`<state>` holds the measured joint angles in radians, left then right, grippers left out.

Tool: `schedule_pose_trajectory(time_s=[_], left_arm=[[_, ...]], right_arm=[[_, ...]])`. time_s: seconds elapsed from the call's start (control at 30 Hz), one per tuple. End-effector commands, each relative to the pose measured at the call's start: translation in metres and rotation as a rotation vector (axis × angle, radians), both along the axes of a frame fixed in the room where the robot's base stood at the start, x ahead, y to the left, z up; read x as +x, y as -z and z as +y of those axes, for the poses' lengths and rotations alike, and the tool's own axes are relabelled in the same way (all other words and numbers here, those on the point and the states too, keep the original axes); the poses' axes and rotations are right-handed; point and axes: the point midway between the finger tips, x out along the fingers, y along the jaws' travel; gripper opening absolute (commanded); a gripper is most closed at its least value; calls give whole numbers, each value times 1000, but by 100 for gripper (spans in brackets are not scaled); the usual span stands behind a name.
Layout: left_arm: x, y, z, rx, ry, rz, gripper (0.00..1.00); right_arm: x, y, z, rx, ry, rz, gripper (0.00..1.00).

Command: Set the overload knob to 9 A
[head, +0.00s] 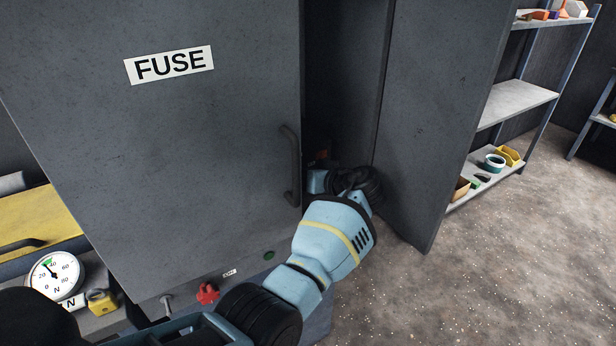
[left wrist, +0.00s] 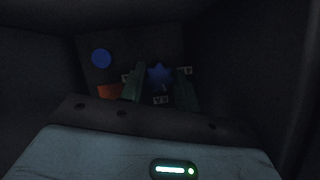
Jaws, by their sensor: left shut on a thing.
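A dark blue star-shaped knob (left wrist: 159,74) shows in the dim left wrist view, on a dark panel inside the cabinet. I take it to be the overload knob. My left gripper (left wrist: 161,88) has one finger on each side of it and is shut on it. In the head view my left arm reaches into the cabinet's dark opening, and the fingertips and knob are hidden there. My right gripper is not in view.
The grey FUSE door (head: 210,130) with its handle (head: 291,165) stands left of my wrist, and another grey panel (head: 440,120) stands right. A red knob (head: 207,292) and a dial gauge (head: 55,275) are lower left. Inside are a round blue part (left wrist: 101,58) and an orange part (left wrist: 109,91).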

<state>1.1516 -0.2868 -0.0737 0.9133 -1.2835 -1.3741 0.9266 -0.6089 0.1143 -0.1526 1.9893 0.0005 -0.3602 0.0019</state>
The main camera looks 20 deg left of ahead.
Motion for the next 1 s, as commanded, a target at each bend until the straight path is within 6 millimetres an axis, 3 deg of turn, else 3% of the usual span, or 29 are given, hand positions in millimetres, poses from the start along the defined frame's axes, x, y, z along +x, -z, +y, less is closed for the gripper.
schedule_pose_trajectory(time_s=[0.5, 1.0], left_arm=[[2, 1, -1, 195, 2, 244, 9], [2, 0, -1, 224, 3, 282, 9]], right_arm=[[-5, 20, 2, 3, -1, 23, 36], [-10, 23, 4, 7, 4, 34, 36]])
